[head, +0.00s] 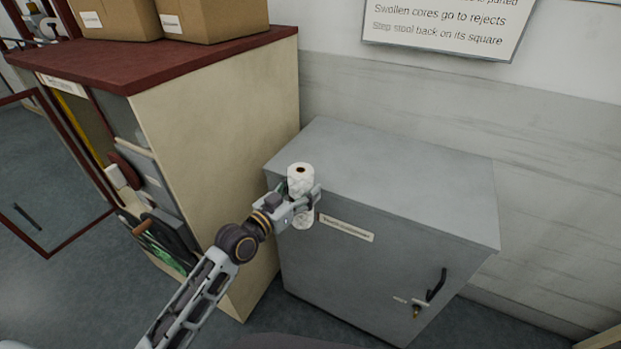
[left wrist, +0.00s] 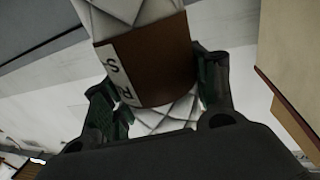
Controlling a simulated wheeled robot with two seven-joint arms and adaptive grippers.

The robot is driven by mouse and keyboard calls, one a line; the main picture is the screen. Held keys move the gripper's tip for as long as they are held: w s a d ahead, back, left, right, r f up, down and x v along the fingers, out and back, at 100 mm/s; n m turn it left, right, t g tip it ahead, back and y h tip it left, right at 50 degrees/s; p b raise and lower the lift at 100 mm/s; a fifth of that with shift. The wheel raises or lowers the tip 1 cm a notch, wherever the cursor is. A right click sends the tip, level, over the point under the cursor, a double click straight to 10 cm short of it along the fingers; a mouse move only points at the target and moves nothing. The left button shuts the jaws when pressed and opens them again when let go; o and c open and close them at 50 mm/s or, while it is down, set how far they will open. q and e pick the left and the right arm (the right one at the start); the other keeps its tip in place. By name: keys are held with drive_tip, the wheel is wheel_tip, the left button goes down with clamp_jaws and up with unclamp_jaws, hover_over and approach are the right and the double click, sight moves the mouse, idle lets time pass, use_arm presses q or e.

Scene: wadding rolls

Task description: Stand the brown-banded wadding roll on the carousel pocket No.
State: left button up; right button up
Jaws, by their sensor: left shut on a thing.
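The white quilted wadding roll (head: 300,178) is held upright at the front left edge of the grey cabinet in the head view. Its end with a dark core hole faces up. My left gripper (head: 303,203) is shut around its middle. In the left wrist view the roll's brown band (left wrist: 155,62), with a white lettered label, shows between the dark green finger pads of the left gripper (left wrist: 158,92). I cannot tell whether the roll touches the cabinet. No carousel or pocket shows in either view. My right gripper is not in view.
The grey cabinet (head: 400,185) has a clear top, a front label and a black handle. A beige unit (head: 220,130) with a dark red top (head: 150,58) stands left, bearing cardboard boxes (head: 210,18). A red-framed glass door (head: 45,175) stands open at far left. A sign (head: 445,25) hangs above.

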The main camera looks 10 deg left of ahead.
use_arm(q)
drive_tip(key=s+a+f+n+t+y, duration=0.1)
drive_tip(key=s+a+f+n+y, duration=0.2)
drive_tip(key=f, duration=0.4)
drive_tip(key=s+a+f+n+t+y, duration=0.1)
drive_tip(key=s+a+f+n+y, duration=0.2)
drive_tip(key=a+f+y, duration=0.3)
wheel_tip(320, 180, down, 2)
drive_tip(key=shift+s+a+f, duration=0.2)
drive_tip(key=shift+s+a, duration=0.4)
drive_tip(key=shift+a, duration=0.1)
drive_tip(key=shift+r+t, duration=0.15)
drive_tip(key=shift+t, duration=0.15)
drive_tip(key=shift+f, duration=0.2)
idle(0.5)
